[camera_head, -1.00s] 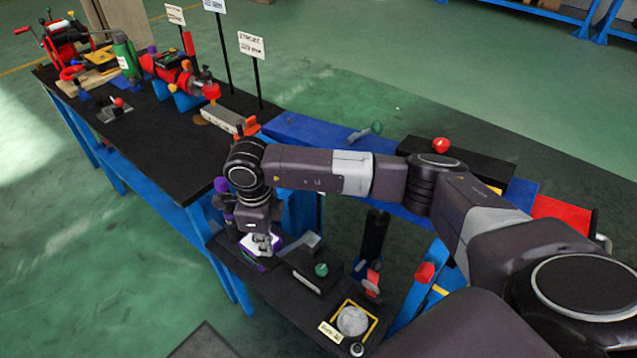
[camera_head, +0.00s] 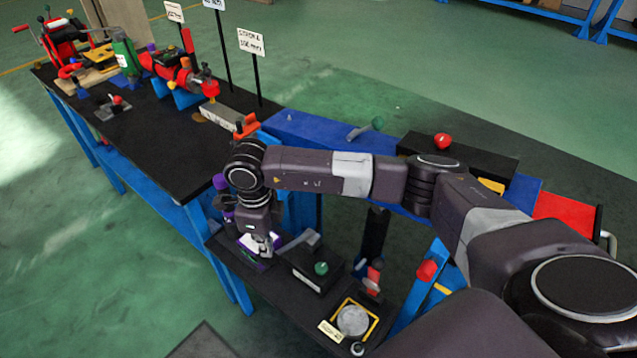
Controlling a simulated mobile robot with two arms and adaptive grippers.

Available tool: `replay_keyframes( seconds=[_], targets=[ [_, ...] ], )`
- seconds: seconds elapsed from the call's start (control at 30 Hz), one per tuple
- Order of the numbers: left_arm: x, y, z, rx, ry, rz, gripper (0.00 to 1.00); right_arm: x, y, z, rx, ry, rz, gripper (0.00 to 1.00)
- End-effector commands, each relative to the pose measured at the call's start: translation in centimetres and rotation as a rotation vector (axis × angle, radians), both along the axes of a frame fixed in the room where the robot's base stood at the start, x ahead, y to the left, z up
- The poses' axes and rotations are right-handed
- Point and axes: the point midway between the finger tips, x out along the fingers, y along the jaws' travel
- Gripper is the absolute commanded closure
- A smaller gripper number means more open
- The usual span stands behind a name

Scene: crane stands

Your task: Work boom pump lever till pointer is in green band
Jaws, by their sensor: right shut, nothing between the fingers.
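My right gripper (camera_head: 263,250) points down at the left end of the small black bench (camera_head: 285,297). Its fingers are shut and empty, beside a purple-and-white item (camera_head: 246,243) that they partly cover. Just right of the gripper, a grey lever-like bar (camera_head: 300,243) slopes up beside a black box with a green knob (camera_head: 321,268). I cannot tell which one is the boom pump lever. No pointer or green band can be made out. My left gripper is not in view.
A round grey disc (camera_head: 352,320) sits in a yellow frame at the bench's near end. A long black table (camera_head: 150,135) with red and green equipment stands at the left. A red knob (camera_head: 442,141) tops a black box behind my arm. Open green floor lies beyond.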

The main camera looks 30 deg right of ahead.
Motion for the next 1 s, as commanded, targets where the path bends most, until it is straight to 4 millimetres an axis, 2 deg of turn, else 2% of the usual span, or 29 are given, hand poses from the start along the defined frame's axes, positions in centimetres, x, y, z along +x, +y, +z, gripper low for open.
replay_keyframes(
  seconds=[0.03,1.0],
  targets=[
    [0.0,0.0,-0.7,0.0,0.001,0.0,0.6,0.0,0.0,-0.7,0.0,0.0,0.0,1.0],
    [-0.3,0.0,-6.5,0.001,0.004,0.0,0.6,-0.1,-0.2,-7.7,-0.004,0.002,-0.002,1.0]
  ],
)
